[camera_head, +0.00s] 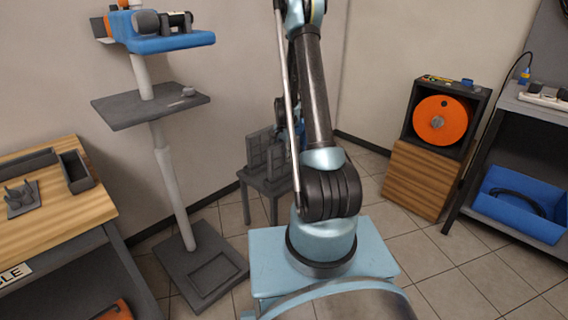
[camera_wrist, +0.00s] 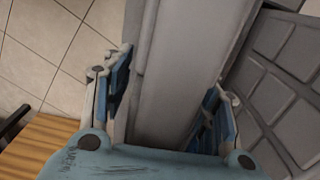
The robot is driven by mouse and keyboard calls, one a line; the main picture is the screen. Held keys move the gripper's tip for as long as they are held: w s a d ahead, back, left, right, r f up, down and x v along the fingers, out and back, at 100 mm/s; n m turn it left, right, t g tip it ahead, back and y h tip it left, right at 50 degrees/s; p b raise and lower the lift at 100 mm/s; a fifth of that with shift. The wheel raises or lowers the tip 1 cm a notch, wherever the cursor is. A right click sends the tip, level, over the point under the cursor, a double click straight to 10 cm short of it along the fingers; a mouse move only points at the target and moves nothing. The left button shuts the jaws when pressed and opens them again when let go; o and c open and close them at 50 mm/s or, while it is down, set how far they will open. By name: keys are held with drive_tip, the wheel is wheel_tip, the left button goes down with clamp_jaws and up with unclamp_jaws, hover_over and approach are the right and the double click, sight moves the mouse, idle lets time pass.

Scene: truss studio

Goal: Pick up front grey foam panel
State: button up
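A grey foam panel (camera_wrist: 190,70) runs up the middle of the wrist view, edge towards the camera. My gripper (camera_wrist: 170,88) straddles it, one blue-padded finger on each side. Both fingers look very close to its faces; I cannot tell whether they press on it. In the head view, grey panels with raised squares stand upright on a small dark grey table (camera_head: 262,184); the front panel (camera_head: 256,155) is at the left. My arm hides the right part of the table and most of my gripper. A second grey panel (camera_wrist: 285,95) with square pads is at the right in the wrist view.
A grey stand with a shelf (camera_head: 150,108) is left of the small table. A wooden-topped bench (camera_head: 75,215) is at the far left. An orange reel (camera_head: 442,121) in a cabinet and a blue bin (camera_head: 520,205) are at the right. Tiled floor is clear between.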

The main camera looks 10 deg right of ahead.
drive_tip(key=c, duration=0.8)
